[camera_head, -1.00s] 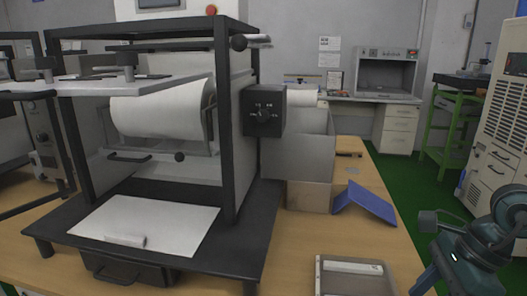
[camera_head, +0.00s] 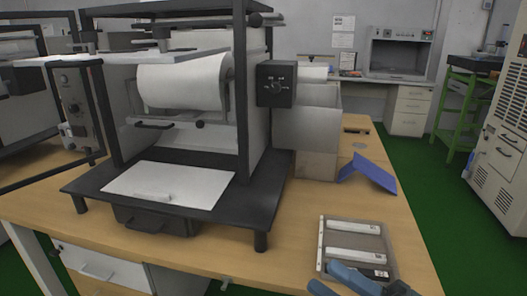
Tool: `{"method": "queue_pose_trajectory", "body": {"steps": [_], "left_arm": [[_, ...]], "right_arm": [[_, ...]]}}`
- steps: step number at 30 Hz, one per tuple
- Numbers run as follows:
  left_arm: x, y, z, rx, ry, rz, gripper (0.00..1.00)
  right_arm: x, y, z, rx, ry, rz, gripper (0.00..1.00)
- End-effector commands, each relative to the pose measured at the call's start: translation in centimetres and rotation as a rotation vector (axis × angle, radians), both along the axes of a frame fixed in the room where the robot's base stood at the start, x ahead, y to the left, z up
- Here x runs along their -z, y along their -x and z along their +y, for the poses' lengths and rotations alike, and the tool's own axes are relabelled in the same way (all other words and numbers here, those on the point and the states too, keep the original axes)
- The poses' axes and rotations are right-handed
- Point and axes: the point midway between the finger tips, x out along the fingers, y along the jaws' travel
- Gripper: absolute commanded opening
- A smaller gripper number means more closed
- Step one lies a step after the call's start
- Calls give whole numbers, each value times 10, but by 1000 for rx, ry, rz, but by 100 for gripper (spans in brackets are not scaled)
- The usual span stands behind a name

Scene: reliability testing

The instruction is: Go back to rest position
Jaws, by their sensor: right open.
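My right gripper (camera_head: 338,282) shows at the bottom edge, right of centre, with blue fingers spread apart and nothing seen between them. It is at the near edge of a grey tray (camera_head: 350,240) and overlaps it in the picture. Whether it touches the tray cannot be told. My left gripper is not in view.
A black-framed test machine (camera_head: 243,100) with a white roll (camera_head: 180,84) fills the left of the wooden table (camera_head: 295,225). White bars (camera_head: 352,226) lie in the tray. A blue angled piece (camera_head: 368,174) and boxes (camera_head: 316,166) stand behind it. Green floor is open at right.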

Motion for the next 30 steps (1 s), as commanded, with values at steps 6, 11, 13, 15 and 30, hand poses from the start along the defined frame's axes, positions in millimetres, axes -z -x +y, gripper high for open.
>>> {"method": "queue_pose_trajectory", "body": {"steps": [6,11,13,15,30], "left_arm": [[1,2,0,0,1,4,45],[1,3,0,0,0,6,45],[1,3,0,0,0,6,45],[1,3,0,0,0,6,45],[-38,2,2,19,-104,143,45]], "right_arm": [[86,-17,-37,284,-544,824,41],[153,7,-44,401,-779,1244,41],[176,21,-42,438,-859,1393,41],[197,37,-39,469,-934,1535,41],[167,45,-38,625,-860,1700,41]]}}
